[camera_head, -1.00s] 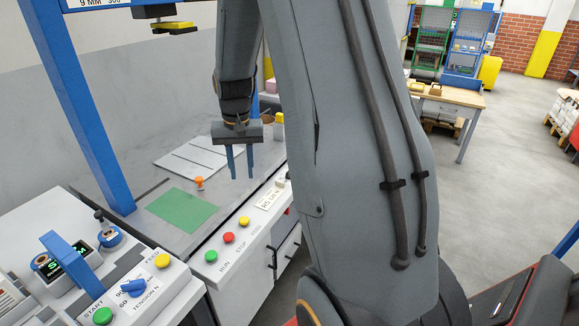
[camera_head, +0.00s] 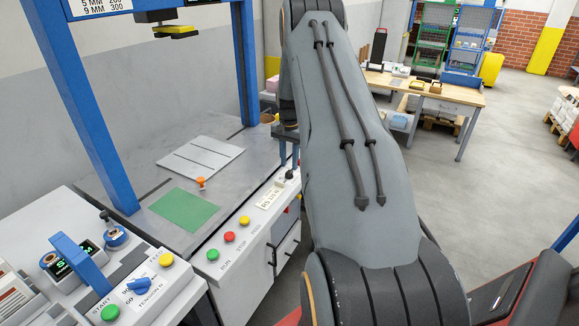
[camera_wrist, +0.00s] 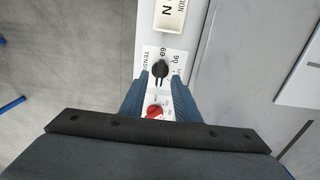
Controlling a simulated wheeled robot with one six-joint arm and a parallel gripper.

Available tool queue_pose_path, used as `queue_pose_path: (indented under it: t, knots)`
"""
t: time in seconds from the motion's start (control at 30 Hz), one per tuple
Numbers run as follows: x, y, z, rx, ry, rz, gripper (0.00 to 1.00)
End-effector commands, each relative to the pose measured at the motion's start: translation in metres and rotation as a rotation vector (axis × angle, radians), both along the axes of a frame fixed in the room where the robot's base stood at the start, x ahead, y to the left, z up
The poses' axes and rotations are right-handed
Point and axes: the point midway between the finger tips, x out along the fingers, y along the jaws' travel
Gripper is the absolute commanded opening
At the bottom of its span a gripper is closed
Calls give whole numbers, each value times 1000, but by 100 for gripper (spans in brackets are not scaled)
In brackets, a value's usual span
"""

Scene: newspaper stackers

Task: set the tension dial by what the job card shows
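A black dial (camera_wrist: 160,69) sits on a white panel marked TENSION, with 60 and 90 beside it, in the wrist view. My gripper (camera_wrist: 160,77) is open, its blue fingertips on either side of the dial's lower part; contact cannot be told. A red knob (camera_wrist: 154,111) lies between the fingers, nearer the palm. In the head view my gripper (camera_head: 288,160) is partly hidden by my arm, low over the front panel's right end. A cream card (camera_head: 269,200) with black print stands on that panel; its figures are too small to read surely. Part of it shows in the wrist view (camera_wrist: 171,14).
Green (camera_head: 213,255), red (camera_head: 229,236) and yellow (camera_head: 244,220) buttons line the panel. A blue dial (camera_head: 144,285), also labelled TENSION N, is on the left machine. A blue post (camera_head: 85,110) rises at left. An orange-topped piece (camera_head: 201,182) stands on the bench.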

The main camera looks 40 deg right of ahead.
Motion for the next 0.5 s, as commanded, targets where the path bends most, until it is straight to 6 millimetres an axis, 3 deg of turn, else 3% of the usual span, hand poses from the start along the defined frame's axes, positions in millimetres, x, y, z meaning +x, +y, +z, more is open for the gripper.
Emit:
queue_pose_path:
  t: [0.2, 0.5]
  knots:
    - [0, 1, -24, 1, 0, 1, 29]
    - [0, 0, -32, -1, -1, 1, 29]
